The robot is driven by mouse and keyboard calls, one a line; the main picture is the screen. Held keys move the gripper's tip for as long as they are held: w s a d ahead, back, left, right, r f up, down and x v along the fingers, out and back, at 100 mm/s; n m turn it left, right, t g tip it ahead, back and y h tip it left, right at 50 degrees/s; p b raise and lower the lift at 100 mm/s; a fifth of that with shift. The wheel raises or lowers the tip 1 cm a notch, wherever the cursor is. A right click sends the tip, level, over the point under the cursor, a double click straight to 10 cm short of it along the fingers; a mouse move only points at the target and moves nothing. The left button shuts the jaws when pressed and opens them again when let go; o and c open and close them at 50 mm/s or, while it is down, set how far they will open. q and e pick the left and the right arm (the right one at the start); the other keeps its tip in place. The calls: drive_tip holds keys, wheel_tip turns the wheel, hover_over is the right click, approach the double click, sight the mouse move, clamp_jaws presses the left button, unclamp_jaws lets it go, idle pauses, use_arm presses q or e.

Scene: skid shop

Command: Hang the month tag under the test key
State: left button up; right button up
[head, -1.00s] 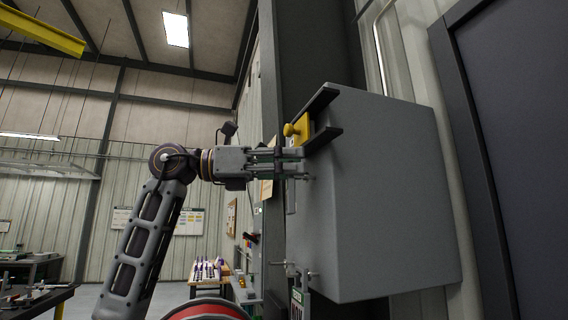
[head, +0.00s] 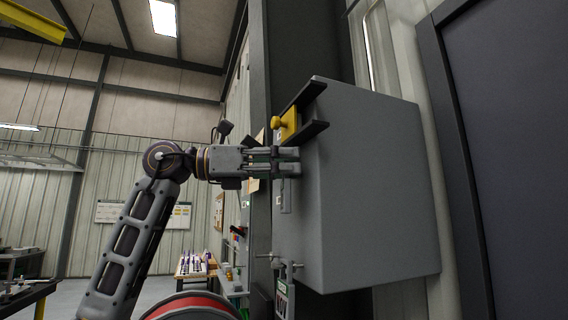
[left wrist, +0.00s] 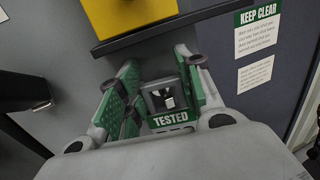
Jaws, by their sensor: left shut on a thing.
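My left gripper (head: 292,162) reaches the side of a grey box, just below a yellow key (head: 286,124) with a round knob, seated by a dark bracket. In the left wrist view, its green-padded fingers (left wrist: 163,98) are shut on a green tag (left wrist: 171,121) marked TESTED, with a dark opening behind the lettering. The yellow key (left wrist: 130,14) and the bracket's dark bar are above the tag in that view. I cannot tell whether the tag touches anything on the box. My right gripper is out of view.
The grey box (head: 375,190) stands against a dark column (head: 325,45). Small pegs (head: 268,258) stick out low on its side, with a labelled item (head: 284,298) below them. A KEEP CLEAR sign (left wrist: 257,15) is at the right.

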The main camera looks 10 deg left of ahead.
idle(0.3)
use_arm(q)
drive_tip(key=o, duration=0.9)
drive_tip(key=shift+c, duration=0.2)
drive_tip(key=v, duration=1.2)
idle(0.3)
